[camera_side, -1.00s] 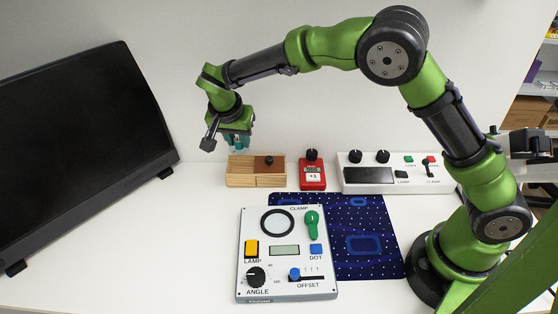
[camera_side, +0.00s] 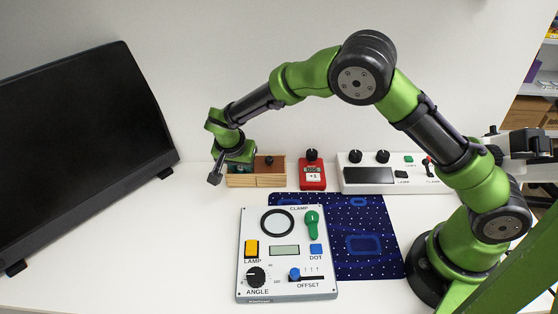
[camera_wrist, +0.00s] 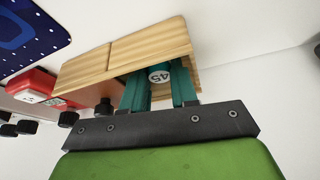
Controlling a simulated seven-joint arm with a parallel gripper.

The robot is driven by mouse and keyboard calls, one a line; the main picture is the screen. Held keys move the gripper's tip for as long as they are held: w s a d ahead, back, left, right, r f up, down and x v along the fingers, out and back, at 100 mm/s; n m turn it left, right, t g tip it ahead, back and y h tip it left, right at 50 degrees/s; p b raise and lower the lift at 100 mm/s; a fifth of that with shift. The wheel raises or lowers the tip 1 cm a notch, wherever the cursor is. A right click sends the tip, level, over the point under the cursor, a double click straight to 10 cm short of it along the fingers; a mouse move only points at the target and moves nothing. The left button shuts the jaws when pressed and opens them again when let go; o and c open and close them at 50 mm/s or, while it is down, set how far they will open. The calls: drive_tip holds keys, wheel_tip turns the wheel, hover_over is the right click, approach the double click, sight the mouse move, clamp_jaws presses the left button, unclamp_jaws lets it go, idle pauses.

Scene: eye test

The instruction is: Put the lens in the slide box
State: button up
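The slide box (camera_side: 268,181) is a light wooden box at the back of the table, also in the wrist view (camera_wrist: 88,71). Its brown lid with a dark knob (camera_wrist: 104,105) covers one part, and the left part in the side view is open. My gripper (camera_wrist: 160,82) is down at that open left end, its teal fingers reaching into the box. The lens (camera_wrist: 160,75), a small round piece with a teal rim and a white face marked 45, sits between the fingers, which appear to touch both its sides. In the side view the lens is hidden.
A red device (camera_side: 312,175) stands right of the box, and a white control unit (camera_side: 362,187) beyond it. A grey panel (camera_side: 262,284) with switches lies in front, partly over a dark blue mat (camera_side: 372,265). A large black screen (camera_side: 80,150) stands left. The table's front left is clear.

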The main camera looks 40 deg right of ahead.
drive_tip(key=shift+o, duration=1)
drive_tip(key=shift+r, duration=0.15)
drive_tip(key=v, duration=1.2)
drive_tip(key=s+d+r+n+y, duration=0.1)
drive_tip(key=s+d+r+y, duration=0.2)
drive_tip(key=s+d+r, duration=0.35)
drive_tip(key=s+d+r+n+t+y, duration=0.1)
drive_tip(key=s+d+r+n+t, duration=0.1)
drive_tip(key=s, duration=0.7)
drive_tip(key=s+d+r+n+t+y, duration=0.1)
drive_tip(key=s+d+r+n+t, duration=0.1)
drive_tip(key=s, duration=0.7)
drive_tip(key=shift+s+d+r+n+t+y, duration=0.35)
drive_tip(key=shift+d+n, duration=0.35)
drive_tip(key=shift+n, duration=0.3)
drive_tip(key=shift+w+r, duration=0.1)
drive_tip(key=shift+w, duration=0.05)
